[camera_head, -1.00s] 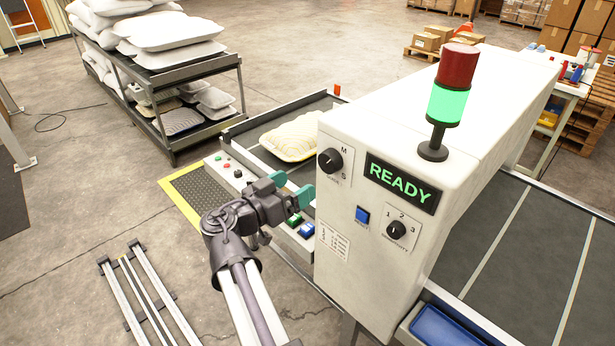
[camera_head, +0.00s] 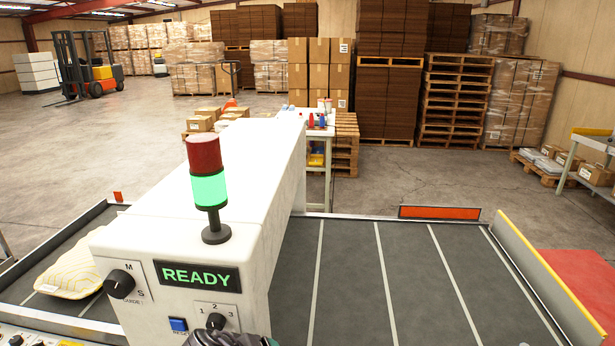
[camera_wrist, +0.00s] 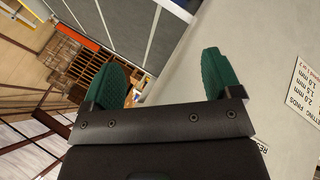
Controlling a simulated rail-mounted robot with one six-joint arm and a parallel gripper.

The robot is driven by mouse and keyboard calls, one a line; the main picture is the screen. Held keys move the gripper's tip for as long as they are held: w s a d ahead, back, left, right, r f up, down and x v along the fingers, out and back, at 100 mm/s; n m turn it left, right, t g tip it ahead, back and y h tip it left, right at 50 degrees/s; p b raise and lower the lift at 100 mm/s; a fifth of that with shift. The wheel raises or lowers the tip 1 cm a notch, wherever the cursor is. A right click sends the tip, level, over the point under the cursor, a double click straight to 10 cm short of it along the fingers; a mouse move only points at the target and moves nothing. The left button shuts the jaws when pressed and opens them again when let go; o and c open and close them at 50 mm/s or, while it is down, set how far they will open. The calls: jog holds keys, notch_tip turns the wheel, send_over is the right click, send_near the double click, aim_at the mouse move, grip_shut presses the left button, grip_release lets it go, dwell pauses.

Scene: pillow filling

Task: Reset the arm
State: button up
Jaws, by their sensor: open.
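My gripper (camera_wrist: 160,78) shows in the wrist view with its two green fingertips spread wide and nothing between them. In the head view only a small dark part of my arm shows at the bottom edge, in front of the machine's lower panel. The white machine (camera_head: 150,240) has a sign (camera_head: 200,277) that reads READY, a black M/S knob (camera_head: 120,284), a blue button (camera_head: 178,324) and a numbered knob (camera_head: 216,321). Its signal tower (camera_head: 209,190) has a red top and a lit green section.
A pale yellow-white pillow (camera_head: 72,268) lies on the left belt. The right belt (camera_head: 350,280) is bare, with pale cross stripes, and ends at a yellow-edged side wall (camera_head: 545,270). A small white table (camera_head: 322,132) stands behind. A forklift (camera_head: 90,68) and stacked pallets are far off.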

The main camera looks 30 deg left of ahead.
jog(key=w+d+f+m+g+h, duration=0.1)
jog(key=w+d+g, duration=0.1)
jog(key=w+d, duration=0.45)
jog(key=w+d+f+m+g, duration=0.1)
jog(key=w+d+f+g, duration=0.15)
jog(key=d, duration=0.65)
jog(key=w+d+m+g, duration=0.1)
jog(key=w+d+m, duration=0.1)
jog(key=d, duration=1)
jog(key=w+d+m+g+y, duration=0.1)
jog(key=w+d+m, duration=0.2)
jog(key=d, duration=0.9)
jog(key=w+d+m+g, duration=0.1)
jog(key=w+d+m, duration=0.2)
jog(key=d, duration=0.9)
jog(key=shift+m+y, duration=0.3)
jog(key=shift+m, duration=0.5)
jog(key=shift+w, duration=0.1)
